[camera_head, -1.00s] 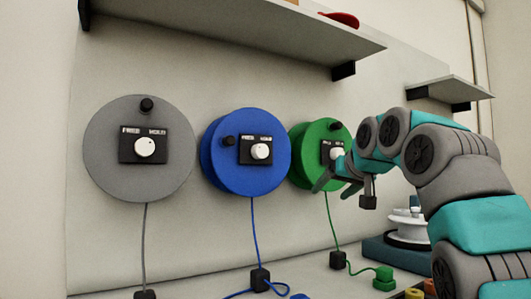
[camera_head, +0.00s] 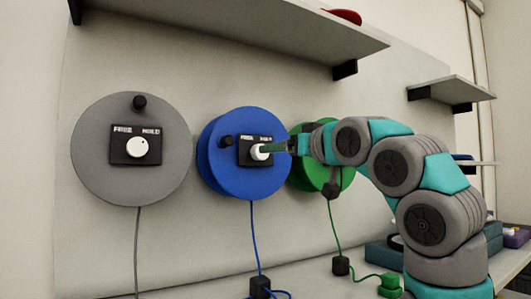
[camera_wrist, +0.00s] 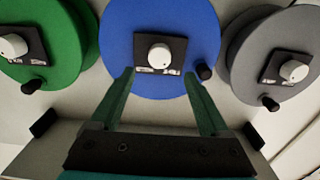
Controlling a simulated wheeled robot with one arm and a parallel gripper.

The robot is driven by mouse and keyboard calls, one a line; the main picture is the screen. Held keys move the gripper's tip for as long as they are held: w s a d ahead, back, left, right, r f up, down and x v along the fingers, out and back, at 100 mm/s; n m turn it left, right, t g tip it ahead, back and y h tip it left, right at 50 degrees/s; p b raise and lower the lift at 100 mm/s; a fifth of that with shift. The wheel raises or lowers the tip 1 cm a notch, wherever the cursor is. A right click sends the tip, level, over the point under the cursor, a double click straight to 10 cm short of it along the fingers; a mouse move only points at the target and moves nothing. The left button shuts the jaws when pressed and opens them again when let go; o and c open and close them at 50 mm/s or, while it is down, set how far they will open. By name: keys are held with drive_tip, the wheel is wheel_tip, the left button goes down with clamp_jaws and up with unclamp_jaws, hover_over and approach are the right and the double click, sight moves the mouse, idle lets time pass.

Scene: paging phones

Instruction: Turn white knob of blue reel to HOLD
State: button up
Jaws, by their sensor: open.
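The blue reel (camera_head: 225,178) hangs on the wall between two others. Its black plate bears a white knob (camera_head: 260,153) and small lettering; in the head view FREE is at left and HOLD at right, partly covered. In the wrist view, which is upside down, the white knob (camera_wrist: 159,56) sits at the centre of the blue reel (camera_wrist: 120,35). My gripper (camera_head: 271,149) is at the knob's front in the head view. In the wrist view my gripper (camera_wrist: 159,75) is open, its fingertips apart just below the knob. I cannot tell whether they touch it, nor read the knob's pointer.
A grey reel (camera_head: 95,165) and a green reel (camera_head: 342,180) flank the blue one, each with a knob. Small black pegs stick out of the reels. A shelf (camera_head: 250,30) overhangs above. Cords hang to the counter below.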

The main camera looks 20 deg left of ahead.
drive_tip(key=p+x, duration=0.1)
drive_tip(key=x, duration=0.6)
drive_tip(key=shift+w+a, duration=0.2)
drive_tip(key=shift+w, duration=0.05)
drive_tip(key=shift+c, duration=0.4)
clamp_jaws()
